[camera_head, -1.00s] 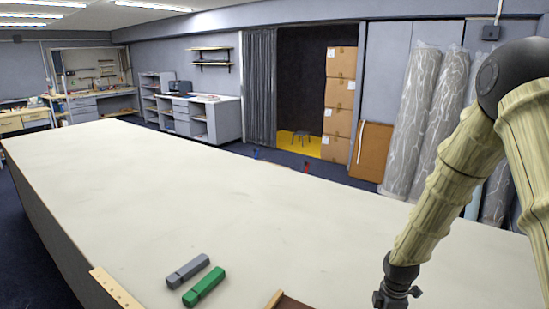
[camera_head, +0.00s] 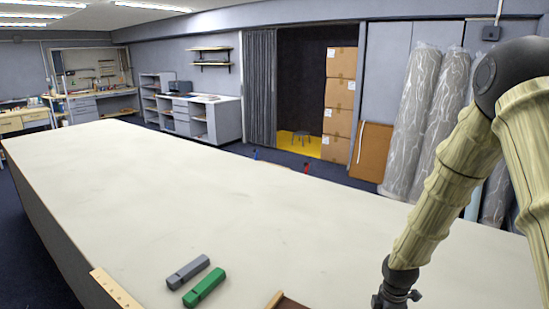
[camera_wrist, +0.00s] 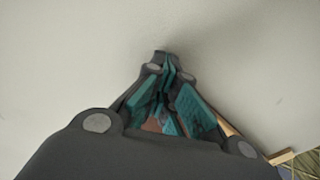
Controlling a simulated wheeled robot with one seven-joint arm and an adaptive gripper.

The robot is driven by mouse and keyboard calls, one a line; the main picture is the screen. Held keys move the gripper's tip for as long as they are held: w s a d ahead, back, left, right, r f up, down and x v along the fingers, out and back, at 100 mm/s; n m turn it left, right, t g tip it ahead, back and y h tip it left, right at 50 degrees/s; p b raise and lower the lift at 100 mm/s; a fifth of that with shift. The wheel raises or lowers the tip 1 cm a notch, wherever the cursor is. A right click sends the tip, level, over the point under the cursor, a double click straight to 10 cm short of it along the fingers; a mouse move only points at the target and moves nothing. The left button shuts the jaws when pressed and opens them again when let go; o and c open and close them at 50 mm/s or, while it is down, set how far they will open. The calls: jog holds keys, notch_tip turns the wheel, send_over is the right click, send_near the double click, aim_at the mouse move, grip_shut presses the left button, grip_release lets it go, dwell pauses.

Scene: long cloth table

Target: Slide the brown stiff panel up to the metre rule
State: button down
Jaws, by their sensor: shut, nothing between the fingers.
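My gripper (camera_wrist: 166,62) is shut and empty in the wrist view, its teal-padded fingers meeting over pale cloth. In the head view only the dark wrist joint above it shows, at the lower right. A corner of the brown panel (camera_head: 290,304) shows at the bottom edge of the head view, beside a short piece of light wood (camera_head: 274,299). A brown patch shows between the finger links in the wrist view. A tan strip with small marks (camera_head: 117,289), perhaps the metre rule, lies at the table's near left edge. Most of the panel is out of view.
A grey block (camera_head: 187,272) and a green block (camera_head: 205,287) lie side by side between the tan strip and the panel. The long cloth table (camera_head: 250,205) is bare beyond them. A light wooden piece (camera_wrist: 281,157) shows at the wrist view's lower right.

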jog(key=shift+w+d+r+p, duration=0.2)
jog(key=shift+w+r+p, duration=0.1)
jog(key=shift+r+p, duration=0.6)
jog(key=shift+w+d+r+p, duration=0.15)
jog(key=shift+w+r+p, duration=0.15)
jog(key=shift+r+p, duration=0.6)
jog(key=shift+w+d+r+p, duration=0.25)
jog(key=shift+r+p, duration=0.35)
jog(key=shift+r, duration=0.55)
jog(key=shift+f, duration=0.1)
